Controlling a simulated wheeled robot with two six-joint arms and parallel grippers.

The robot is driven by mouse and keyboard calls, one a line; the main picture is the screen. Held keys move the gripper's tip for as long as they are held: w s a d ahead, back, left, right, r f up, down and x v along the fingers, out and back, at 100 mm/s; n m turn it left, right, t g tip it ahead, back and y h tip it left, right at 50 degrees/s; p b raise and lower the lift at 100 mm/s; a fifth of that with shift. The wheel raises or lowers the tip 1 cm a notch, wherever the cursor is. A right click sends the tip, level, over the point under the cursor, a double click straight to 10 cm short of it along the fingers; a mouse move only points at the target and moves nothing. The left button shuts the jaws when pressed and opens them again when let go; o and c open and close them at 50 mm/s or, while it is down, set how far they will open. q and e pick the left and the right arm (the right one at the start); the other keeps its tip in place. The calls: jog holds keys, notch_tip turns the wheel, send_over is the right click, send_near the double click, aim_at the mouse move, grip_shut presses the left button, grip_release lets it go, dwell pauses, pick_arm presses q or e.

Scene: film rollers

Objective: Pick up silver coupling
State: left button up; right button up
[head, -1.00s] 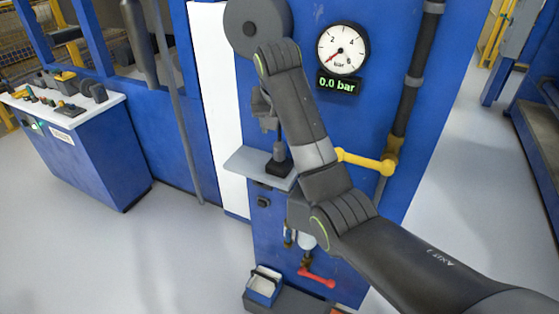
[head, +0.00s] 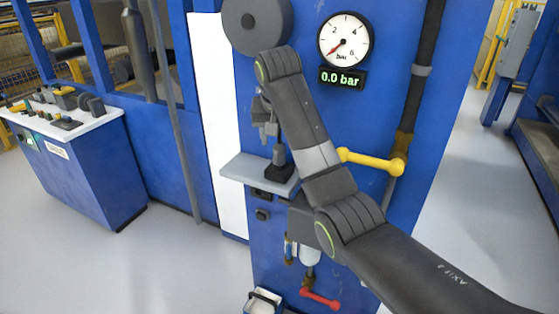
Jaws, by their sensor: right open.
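My right gripper (head: 266,126) is open, a little above and to the left of the coupling. It is partly hidden by my own forearm, and I see nothing between its fingers. My left gripper is not in view.
A pressure gauge (head: 345,37) reads 0.0 bar on its display. A yellow lever (head: 370,161) sits right of my arm, a red lever (head: 320,298) below. A blue control desk (head: 85,175) stands left. The grey floor between is clear.

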aim_at(279, 145)
jog(key=shift+x, duration=2.2)
jog(key=shift+a, duration=0.1)
jog(key=c, duration=1.2)
